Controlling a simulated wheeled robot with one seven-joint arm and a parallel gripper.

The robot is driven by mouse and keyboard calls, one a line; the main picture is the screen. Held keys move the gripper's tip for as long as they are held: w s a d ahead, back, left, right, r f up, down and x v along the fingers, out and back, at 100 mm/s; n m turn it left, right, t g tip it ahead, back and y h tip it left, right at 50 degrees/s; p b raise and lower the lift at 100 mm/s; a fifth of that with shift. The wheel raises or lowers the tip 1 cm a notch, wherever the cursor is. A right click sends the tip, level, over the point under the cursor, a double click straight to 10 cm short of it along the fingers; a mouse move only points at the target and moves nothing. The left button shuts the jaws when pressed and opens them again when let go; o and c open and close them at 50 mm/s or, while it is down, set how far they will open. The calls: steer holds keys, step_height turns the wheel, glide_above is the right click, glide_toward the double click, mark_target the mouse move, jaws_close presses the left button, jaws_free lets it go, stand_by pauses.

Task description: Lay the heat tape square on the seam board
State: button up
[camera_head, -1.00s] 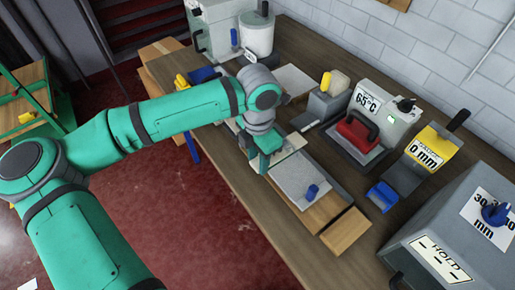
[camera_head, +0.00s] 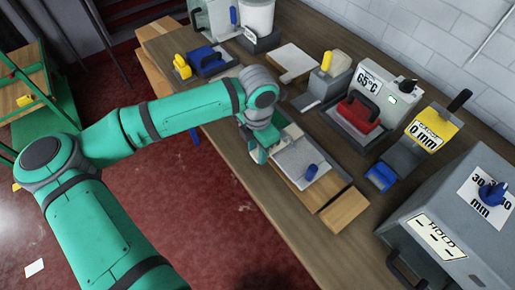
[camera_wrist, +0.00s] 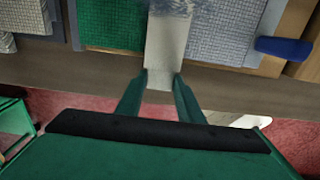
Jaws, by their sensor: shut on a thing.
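My gripper (camera_wrist: 160,98) is shut on the near end of a pale strip, the heat tape (camera_wrist: 165,50). The tape runs away from the fingers, between a green rug piece (camera_wrist: 112,25) and a grey rug piece (camera_wrist: 225,35). I cannot tell whether its far part touches the surface beneath. In the head view my gripper (camera_head: 258,152) is low at the front edge of the wooden seam board (camera_head: 343,211). The grey rug piece (camera_head: 296,165) lies on the board with a blue handle (camera_head: 311,172) on it. My wrist hides much of the tape there.
Behind the board are a red-handled iron (camera_head: 358,113) by a 65°C unit (camera_head: 384,88), a yellow 0 mm gauge (camera_head: 432,127) and a blue block (camera_head: 381,177). A large grey machine (camera_head: 450,225) stands at right. The bench front (camera_head: 290,225) is bare.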

steer(key=shift+f, duration=0.6)
stand_by(0.3)
steer(key=o, duration=1.1)
steer(key=shift+r, duration=0.1)
step_height(320, 180, up, 11)
